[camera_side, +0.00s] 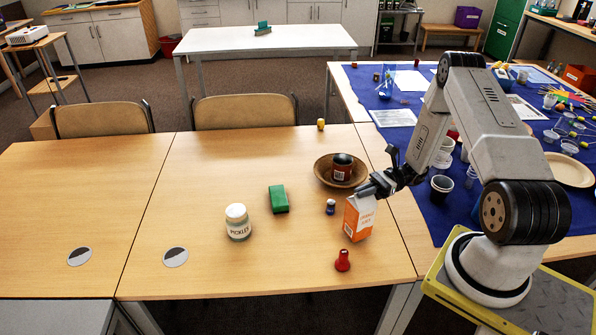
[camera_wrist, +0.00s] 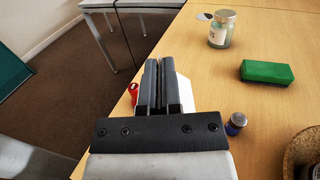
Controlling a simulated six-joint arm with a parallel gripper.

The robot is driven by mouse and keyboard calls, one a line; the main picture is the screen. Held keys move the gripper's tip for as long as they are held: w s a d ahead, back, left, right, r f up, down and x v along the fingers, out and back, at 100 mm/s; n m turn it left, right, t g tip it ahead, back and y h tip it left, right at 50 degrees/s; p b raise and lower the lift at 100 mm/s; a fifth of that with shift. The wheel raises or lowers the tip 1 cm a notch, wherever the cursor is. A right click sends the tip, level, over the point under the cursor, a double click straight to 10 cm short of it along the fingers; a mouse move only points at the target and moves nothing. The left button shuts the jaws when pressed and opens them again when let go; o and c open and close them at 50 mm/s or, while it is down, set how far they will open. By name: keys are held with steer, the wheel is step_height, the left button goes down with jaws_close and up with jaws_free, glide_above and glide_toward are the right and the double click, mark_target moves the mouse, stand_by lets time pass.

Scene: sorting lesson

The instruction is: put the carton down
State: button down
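An orange carton (camera_side: 359,222) with a white top is upright at the right part of the wooden table. My gripper (camera_side: 366,191) is at its top edge, with the fingers nearly together on the thin top ridge. In the wrist view the fingers (camera_wrist: 160,84) hide most of the carton, and a white part of it (camera_wrist: 185,92) shows to their right. I cannot tell whether its base touches the table or is slightly above it.
A red piece (camera_side: 342,260) stands in front of the carton, and a small blue piece (camera_side: 330,206) stands to its left. Behind is a wooden bowl (camera_side: 322,170) holding a dark jar (camera_side: 342,167). The table's left is clear.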

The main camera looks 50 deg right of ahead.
steer(key=shift+f, duration=0.8)
steer(key=c, duration=0.8)
jaws_free()
steer(key=shift+v, duration=3.75)
